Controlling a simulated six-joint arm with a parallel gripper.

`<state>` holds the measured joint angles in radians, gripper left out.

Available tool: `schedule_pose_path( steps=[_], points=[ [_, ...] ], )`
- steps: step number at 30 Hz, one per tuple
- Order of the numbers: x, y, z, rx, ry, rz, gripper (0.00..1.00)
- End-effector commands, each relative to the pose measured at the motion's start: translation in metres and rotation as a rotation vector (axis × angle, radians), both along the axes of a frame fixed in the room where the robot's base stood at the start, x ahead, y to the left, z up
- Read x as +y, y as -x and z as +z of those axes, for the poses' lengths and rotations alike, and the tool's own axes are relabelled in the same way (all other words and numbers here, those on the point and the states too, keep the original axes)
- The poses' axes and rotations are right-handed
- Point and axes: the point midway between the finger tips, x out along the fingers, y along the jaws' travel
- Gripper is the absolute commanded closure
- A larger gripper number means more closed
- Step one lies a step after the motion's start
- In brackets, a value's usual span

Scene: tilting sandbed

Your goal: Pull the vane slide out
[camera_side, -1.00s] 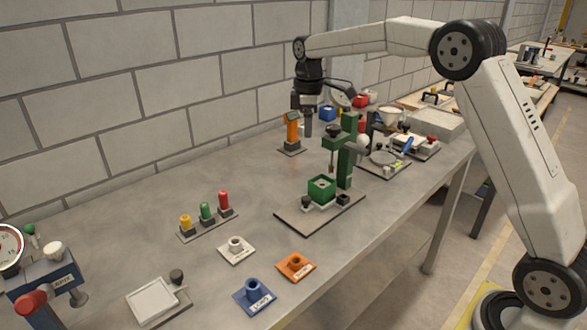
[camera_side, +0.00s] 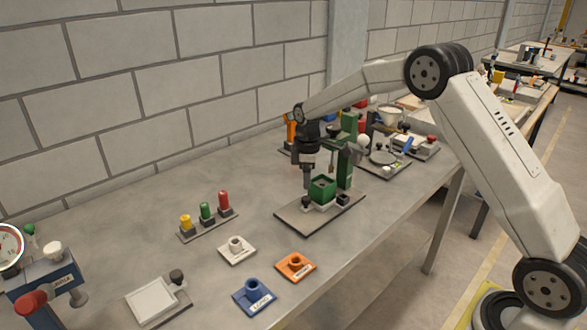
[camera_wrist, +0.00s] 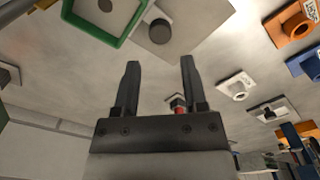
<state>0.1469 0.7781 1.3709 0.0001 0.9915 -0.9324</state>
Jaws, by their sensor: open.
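My gripper (camera_side: 307,188) is open and points down beside the green box (camera_side: 322,181) on the grey base plate (camera_side: 292,216). In the wrist view, the two fingers of my gripper (camera_wrist: 160,60) are apart with nothing between them. A dark round knob (camera_wrist: 158,31) on a grey plate lies just beyond the fingertips, roughly in line with the gap. It also shows in the side view as a small black knob (camera_side: 306,203) just below my gripper. The green box rim (camera_wrist: 136,18) is beside it. I cannot tell which part is the vane slide.
A green column (camera_side: 346,165) stands right behind the box. White (camera_side: 236,250), orange (camera_side: 296,266) and blue (camera_side: 254,295) socket blocks lie in front. A rack with yellow, green and red pegs (camera_side: 206,222) stands left. The bench between is clear.

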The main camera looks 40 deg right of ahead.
Motion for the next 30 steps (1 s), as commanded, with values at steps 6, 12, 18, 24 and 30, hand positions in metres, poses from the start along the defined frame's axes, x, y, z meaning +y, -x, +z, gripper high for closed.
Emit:
schedule_pose_path(
  steps=[6,12,18,24,30],
  points=[
    [0.000,0.001,-0.027,0.004,-0.001,0.000,0.45],
    [0.000,0.001,-0.050,0.001,-0.001,0.001,0.45],
    [0.000,0.000,-0.062,-0.001,-0.001,0.001,0.45],
    [0.000,0.000,-0.064,-0.001,0.000,0.001,0.45],
    [0.000,0.000,-0.063,-0.001,-0.001,0.001,0.74]
  ],
)
